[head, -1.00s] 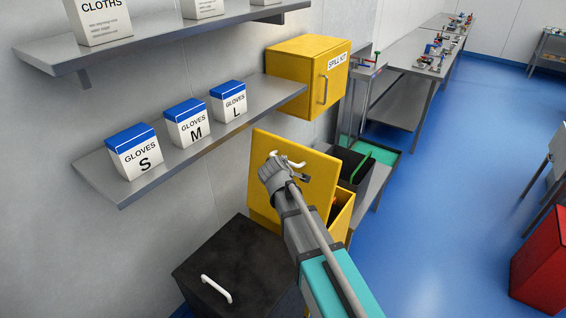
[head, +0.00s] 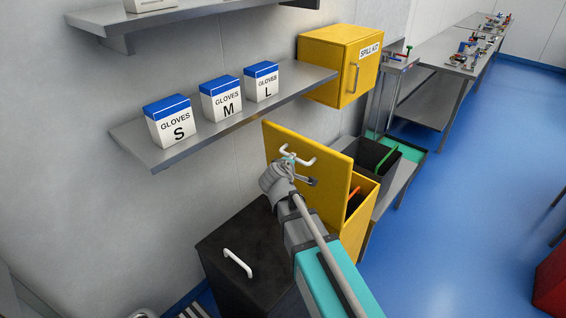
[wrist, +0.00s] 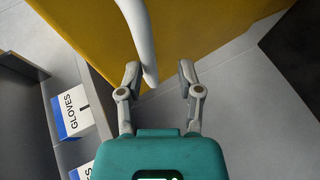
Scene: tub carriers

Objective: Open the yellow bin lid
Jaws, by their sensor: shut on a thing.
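The yellow bin (head: 357,222) stands by the wall, below the shelf. Its yellow lid (head: 334,178) is raised and steeply tilted, close to upright, and orange contents show inside the open bin. The lid's white handle (head: 311,160) faces me. My gripper (head: 298,170) is at the handle and shut on it. In the wrist view the handle (wrist: 138,35) comes down beside the left finger of my gripper (wrist: 158,82), with a gap showing to the right finger; the exact contact is unclear. The lid (wrist: 205,30) fills the top of that view.
A black bin (head: 250,265) with a white handle stands just left of the yellow bin. Open dark bins (head: 375,158) stand behind it. A shelf (head: 150,150) with glove boxes and a yellow spill kit cabinet (head: 335,70) hang above. Blue floor is free to the right.

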